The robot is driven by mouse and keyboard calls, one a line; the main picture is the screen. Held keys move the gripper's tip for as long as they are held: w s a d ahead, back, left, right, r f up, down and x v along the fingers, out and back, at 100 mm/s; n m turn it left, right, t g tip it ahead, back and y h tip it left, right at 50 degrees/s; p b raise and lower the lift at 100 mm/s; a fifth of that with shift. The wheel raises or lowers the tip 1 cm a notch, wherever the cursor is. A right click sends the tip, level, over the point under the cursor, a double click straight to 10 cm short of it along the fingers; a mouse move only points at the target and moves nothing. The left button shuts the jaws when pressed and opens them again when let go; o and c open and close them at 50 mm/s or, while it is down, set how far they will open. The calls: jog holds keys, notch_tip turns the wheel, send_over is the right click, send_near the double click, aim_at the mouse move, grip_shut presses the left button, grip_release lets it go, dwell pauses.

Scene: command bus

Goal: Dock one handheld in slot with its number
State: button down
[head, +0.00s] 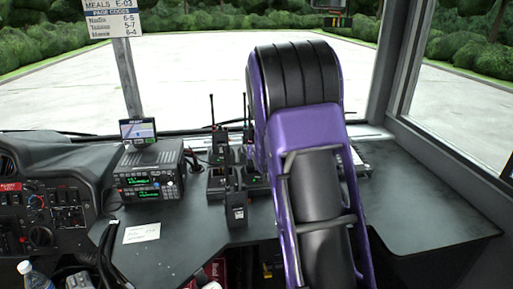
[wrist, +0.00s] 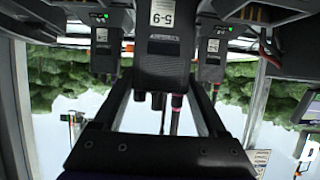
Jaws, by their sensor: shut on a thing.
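In the wrist view, which is upside down, my gripper (wrist: 161,82) is shut on a black handheld (wrist: 163,50). Its antenna points toward my palm, and its pale label reads like 6-5 the right way up. The handheld's lower end is cut off by the frame. Two other handhelds, one left (wrist: 103,48) and one right (wrist: 212,48), stand in docks with green lights, apart from mine. In the head view my purple arm hides my gripper and probably the held handheld. Slot numbers are not legible.
A radio unit (head: 148,172) with a small screen (head: 137,130) stands left of the docks. A paper card (head: 141,232) lies on the dark counter (head: 190,238). A code sign (head: 112,20) hangs at the windscreen.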

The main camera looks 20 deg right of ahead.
jog(key=shift+f, duration=0.15)
dwell(0.7)
jog(key=shift+c, duration=0.3)
grip_release()
jog(key=shift+o, duration=0.3)
jog(key=shift+f, duration=0.15)
jog(key=p+v, duration=0.1)
jog(key=v, duration=1.6)
jog(key=shift+r, duration=0.3)
jog(key=shift+s+a, duration=0.1)
